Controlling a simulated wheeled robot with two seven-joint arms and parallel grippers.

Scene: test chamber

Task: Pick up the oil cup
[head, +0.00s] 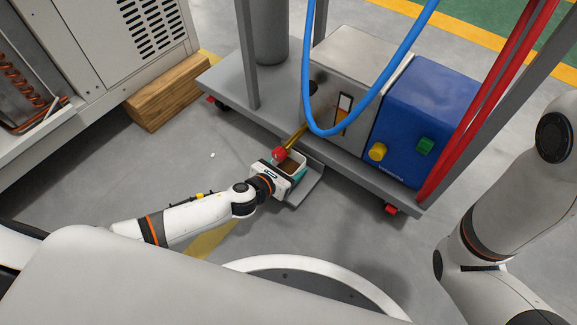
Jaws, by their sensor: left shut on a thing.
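The oil cup (294,160) is a small open container with a pale rim, teal sides and brown contents. It sits in the middle of the head view, at the low front edge of the cart, below a brass spout with a red knob (278,153). My left gripper (284,173) is shut on the cup from the near side. The gripper body hides the cup's near side, and I cannot tell whether the cup touches the grey ledge (305,188) under it. My right arm shows at the right; its gripper is out of view.
A grey wheeled cart (228,82) carries a metal box (357,57) and a blue unit (420,115). A blue hose (357,130) and red hoses (482,95) hang in front. A wooden block (168,92) lies at left by a large cabinet (130,45). Floor is clear left of the gripper.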

